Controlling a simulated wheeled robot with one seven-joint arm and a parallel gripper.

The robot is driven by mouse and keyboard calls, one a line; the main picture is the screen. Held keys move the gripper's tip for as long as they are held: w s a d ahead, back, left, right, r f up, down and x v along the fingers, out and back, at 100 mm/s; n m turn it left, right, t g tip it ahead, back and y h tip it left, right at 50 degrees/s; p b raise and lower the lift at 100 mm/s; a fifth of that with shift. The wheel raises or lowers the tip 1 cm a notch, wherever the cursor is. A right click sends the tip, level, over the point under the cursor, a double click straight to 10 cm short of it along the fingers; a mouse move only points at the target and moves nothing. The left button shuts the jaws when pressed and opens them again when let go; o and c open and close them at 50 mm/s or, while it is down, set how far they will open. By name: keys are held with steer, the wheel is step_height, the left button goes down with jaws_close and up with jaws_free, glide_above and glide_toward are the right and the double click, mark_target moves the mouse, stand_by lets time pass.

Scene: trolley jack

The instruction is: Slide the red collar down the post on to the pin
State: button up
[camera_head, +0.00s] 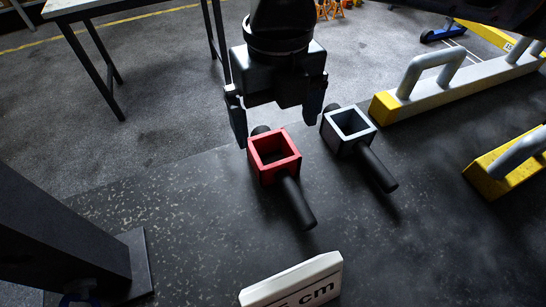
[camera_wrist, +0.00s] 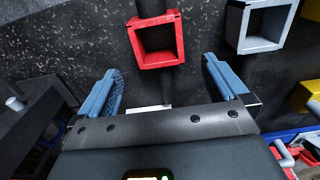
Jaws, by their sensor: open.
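The red collar (camera_head: 266,173) is a square open frame with black round handles on two sides. It lies on the dark speckled surface near its far edge. It also shows in the wrist view (camera_wrist: 136,45), ahead of my fingers. My gripper (camera_head: 275,131) is open and empty, just behind and above the collar, its fingers pointing down. In the wrist view the two blue-grey fingers (camera_wrist: 161,68) are spread wider than the collar, not touching it. A thick black post (camera_head: 62,235) with a base plate stands at the lower left. I cannot make out the pin clearly.
A similar grey collar (camera_head: 341,148) with black handles lies close to the right of the red one. Yellow-ended bars (camera_head: 440,84) with grey handles lie at the right. A white block (camera_head: 300,283) marked "cm" is in front. The surface between post and collar is clear.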

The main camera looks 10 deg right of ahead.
mark_target(282, 174)
step_height(282, 174, down, 8)
steer(key=shift+s+f, duration=0.1)
steer(key=shift+f, duration=0.05)
stand_by(0.4)
steer(key=c, duration=1.4)
